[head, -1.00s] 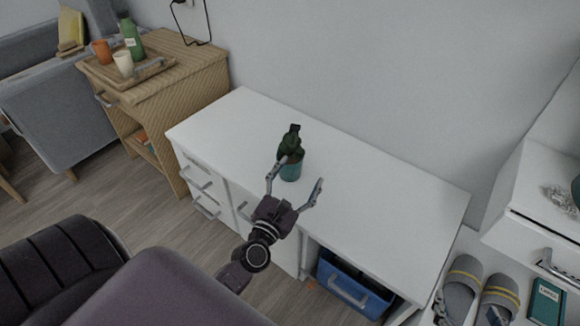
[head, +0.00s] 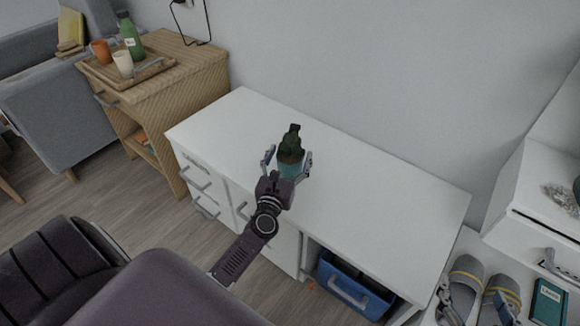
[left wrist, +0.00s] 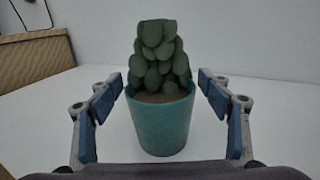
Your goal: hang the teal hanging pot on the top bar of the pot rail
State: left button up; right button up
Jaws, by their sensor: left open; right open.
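The teal hanging pot (head: 291,170) stands upright on the white desk and holds a dark green leafy plant (head: 292,142). It also shows in the left wrist view (left wrist: 163,125), in the middle between the fingers. My left gripper (head: 287,162) is open, with one finger on each side of the pot. In the left wrist view gaps show between the fingers and the pot. The tips of my right gripper (head: 474,306) show at the bottom right edge, apart and empty, in front of the slippers. I cannot make out the pot rail in these views.
The white desk top (head: 380,205) is otherwise clear, with a wall behind it. A blue bin (head: 352,290) sits in the open bay below. Grey slippers (head: 462,278) and a teal book (head: 547,300) lie at right. A wooden cabinet (head: 185,75) with a tray stands left.

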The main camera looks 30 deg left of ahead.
pick_arm(q)
jog(key=shift+c, duration=0.5)
jog(key=c, duration=1.6)
jog(key=shift+r, duration=0.15)
